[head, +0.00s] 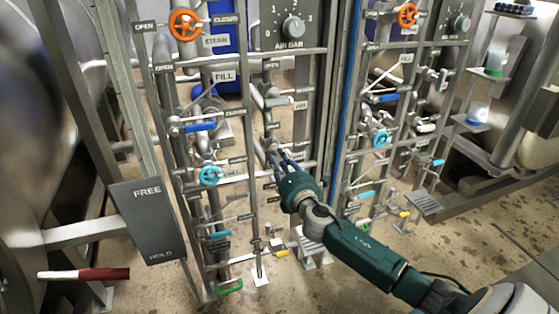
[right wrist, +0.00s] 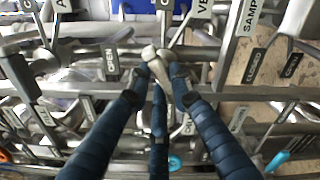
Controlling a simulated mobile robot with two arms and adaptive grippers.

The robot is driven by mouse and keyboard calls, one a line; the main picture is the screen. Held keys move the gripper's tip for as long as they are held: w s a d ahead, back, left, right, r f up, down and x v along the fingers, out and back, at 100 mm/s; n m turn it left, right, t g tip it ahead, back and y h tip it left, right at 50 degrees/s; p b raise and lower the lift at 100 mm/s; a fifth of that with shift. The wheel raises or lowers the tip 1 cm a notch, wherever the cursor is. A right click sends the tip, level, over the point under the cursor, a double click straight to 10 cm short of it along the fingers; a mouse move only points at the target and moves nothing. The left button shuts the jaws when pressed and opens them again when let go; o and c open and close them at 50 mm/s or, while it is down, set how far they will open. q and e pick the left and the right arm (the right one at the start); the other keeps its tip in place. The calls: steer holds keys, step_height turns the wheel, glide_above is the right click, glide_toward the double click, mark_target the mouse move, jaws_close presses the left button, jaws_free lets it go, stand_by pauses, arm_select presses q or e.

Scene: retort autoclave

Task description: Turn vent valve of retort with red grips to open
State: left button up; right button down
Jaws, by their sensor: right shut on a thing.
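My right gripper (head: 277,158) is at the left pipe panel, in its right-hand column of valves. In the right wrist view its blue fingers (right wrist: 160,85) are shut around a pale grey valve handle (right wrist: 152,54), which I take for the vent valve handle. A label beginning "VE" (right wrist: 200,7) shows above it, partly cut off. An "OPEN" tag (right wrist: 110,64) is left of the handle; a tag partly hidden by a finger is below right. A lever with a red grip (head: 98,274) is at the lower left of this retort. My left gripper is not in view.
Pipes, an orange handwheel (head: 185,25), a blue handwheel (head: 210,176) and blue levers (head: 200,127) crowd the panel around my gripper. A "FREE/HOLD" plate (head: 148,220) is at the left. A similar panel with another orange handwheel (head: 407,15) stands at the right. The front floor is open.

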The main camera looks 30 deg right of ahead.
steer(key=c, duration=1.5)
jaws_free()
steer(key=shift+f, duration=0.1)
steer(key=shift+c, duration=0.2)
steer(key=v, duration=1.2)
